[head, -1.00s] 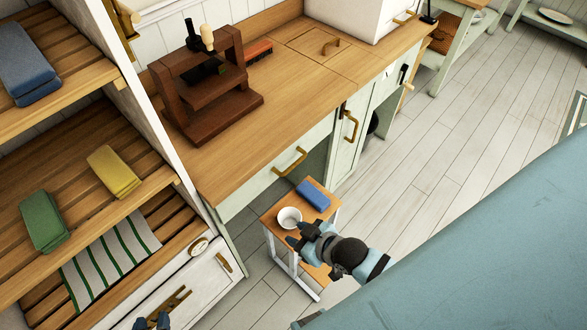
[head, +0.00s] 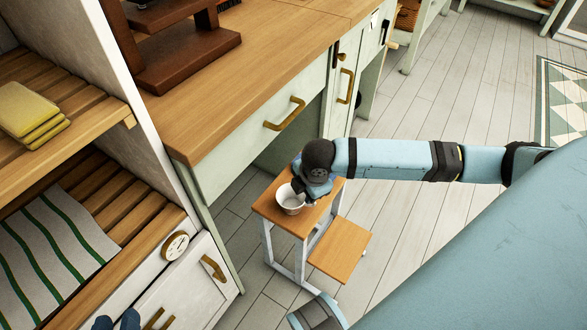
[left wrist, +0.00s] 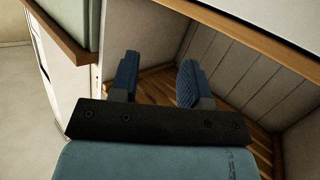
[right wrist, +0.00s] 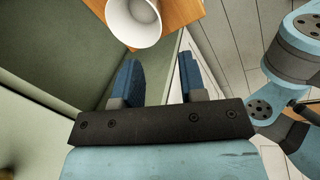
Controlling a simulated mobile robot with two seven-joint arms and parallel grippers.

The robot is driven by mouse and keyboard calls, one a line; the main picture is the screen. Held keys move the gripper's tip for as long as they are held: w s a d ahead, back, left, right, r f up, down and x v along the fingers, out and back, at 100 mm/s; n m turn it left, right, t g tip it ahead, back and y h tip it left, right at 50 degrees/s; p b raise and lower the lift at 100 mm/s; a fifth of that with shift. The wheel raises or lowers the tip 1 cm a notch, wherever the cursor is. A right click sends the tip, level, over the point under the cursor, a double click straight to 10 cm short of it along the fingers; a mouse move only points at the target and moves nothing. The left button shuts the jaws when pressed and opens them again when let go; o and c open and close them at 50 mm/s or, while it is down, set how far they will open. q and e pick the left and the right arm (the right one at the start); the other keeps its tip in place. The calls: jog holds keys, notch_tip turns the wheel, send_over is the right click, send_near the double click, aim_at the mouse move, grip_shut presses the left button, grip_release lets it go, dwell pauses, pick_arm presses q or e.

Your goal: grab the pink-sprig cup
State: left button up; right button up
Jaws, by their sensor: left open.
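A white cup (head: 291,200) stands upright on the top of a small two-step stool (head: 262,207); no sprig pattern can be made out on it. The cup also shows at the top of the right wrist view (right wrist: 133,22), its mouth towards the camera. My right gripper (right wrist: 158,62) is open and empty, with the cup just beyond its fingertips, towards the left. In the head view my right wrist is over the stool, close by the cup's right side, and hides its own fingers. My left gripper (head: 117,320) is open and empty at the lower left, by the shelving; it also shows in the left wrist view (left wrist: 158,68).
A wooden counter (head: 225,90) with a brass-handled drawer (head: 285,113) stands behind the stool. Open shelving at the left holds folded yellow cloths (head: 30,112) and a striped cloth (head: 50,255). The stool's lower step (head: 340,250) is bare. Open floor lies to the right.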

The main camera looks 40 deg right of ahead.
aim_at(299, 207)
jog(key=b+x, duration=0.2)
jog(key=x, duration=0.5)
jog(key=shift+w+f, duration=0.1)
jog(key=shift+f, duration=0.2)
jog(key=shift+w+f+b, duration=0.1)
jog(key=shift+f+b, duration=0.25)
jog(key=b+x, duration=0.2)
jog(key=x, duration=0.1)
jog(key=shift+w+a, duration=0.1)
jog(key=shift+a, duration=0.15)
jog(key=shift+b+x, duration=0.45)
jog(key=shift+x, duration=0.6)
pick_arm(q)
jog(key=d+r+t+h, duration=0.3)
jog(key=r, duration=0.4)
jog(key=shift+w+d+h, duration=0.15)
jog(key=shift+w+h, duration=0.1)
jog(key=shift+h, duration=0.05)
pick_arm(e)
jog(key=shift+w+r, duration=0.1)
jog(key=shift+c, duration=0.2)
grip_shut()
